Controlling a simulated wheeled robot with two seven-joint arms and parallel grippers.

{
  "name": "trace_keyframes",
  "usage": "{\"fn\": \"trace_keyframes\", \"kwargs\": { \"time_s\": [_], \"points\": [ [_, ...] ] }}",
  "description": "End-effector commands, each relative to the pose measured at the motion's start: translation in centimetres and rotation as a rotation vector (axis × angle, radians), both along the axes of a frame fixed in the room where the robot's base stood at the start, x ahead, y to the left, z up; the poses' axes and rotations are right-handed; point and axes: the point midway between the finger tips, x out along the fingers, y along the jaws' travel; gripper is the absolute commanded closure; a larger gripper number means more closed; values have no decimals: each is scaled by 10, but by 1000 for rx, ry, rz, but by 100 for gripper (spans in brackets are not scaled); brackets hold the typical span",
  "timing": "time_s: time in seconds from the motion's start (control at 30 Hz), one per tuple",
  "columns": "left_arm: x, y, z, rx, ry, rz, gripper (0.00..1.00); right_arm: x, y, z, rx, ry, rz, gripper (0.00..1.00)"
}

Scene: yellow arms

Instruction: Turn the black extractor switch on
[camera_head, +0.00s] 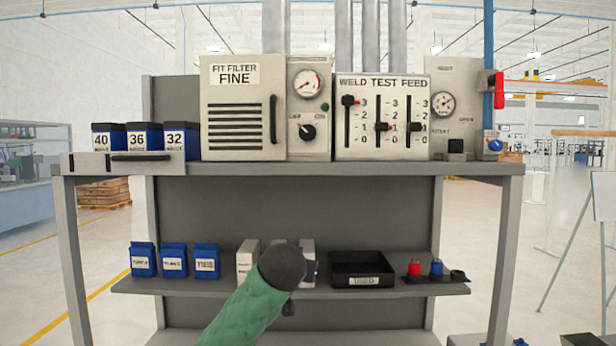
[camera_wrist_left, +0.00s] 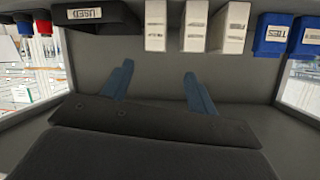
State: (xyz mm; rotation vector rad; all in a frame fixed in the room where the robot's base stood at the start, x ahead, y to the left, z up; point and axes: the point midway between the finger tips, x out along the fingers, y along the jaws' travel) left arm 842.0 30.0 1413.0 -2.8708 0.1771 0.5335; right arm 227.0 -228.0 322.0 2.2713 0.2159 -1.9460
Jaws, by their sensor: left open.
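A black rotary knob (camera_head: 308,132) with small labels above it on either side sits on the grey panel right of the FIT FILTER FINE cabinet (camera_head: 233,108). Its pointer seems tilted towards the left label, but it is too small to be sure. My left gripper (camera_wrist_left: 158,74) is open and empty, its two blue fingers apart in the left wrist view. In the head view my green arm with a dark rounded end rises from the bottom middle, in front of the lower shelf and well below the knob; the fingers are hidden there. My right gripper is not in view.
A dial gauge (camera_head: 307,84) is above the knob. The WELD TEST FEED panel (camera_head: 365,145) with sliders stands to the right. Blue filter boxes (camera_head: 174,140) stand left. The lower shelf holds a black tray (camera_head: 362,281), white boxes (camera_head: 247,262) and blue boxes (camera_head: 205,262).

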Motion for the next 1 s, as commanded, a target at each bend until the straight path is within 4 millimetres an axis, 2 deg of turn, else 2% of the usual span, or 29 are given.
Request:
{"fn": "trace_keyframes", "kwargs": {
  "time_s": [0.03,0.3,0.6,0.7,0.8,1.0],
  "points": [
    [-1,-3,27,5,-30,2,41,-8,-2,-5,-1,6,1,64],
    [-18,-16,149,22,-166,22,41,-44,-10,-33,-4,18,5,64],
    [-50,-26,256,36,-296,50,41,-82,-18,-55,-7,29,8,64],
    [-61,-28,284,38,-331,60,41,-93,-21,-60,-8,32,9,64],
    [-70,-30,304,41,-358,66,41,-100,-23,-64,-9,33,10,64],
    [-75,-30,320,41,-378,73,41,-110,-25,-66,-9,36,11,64]
  ]
}}
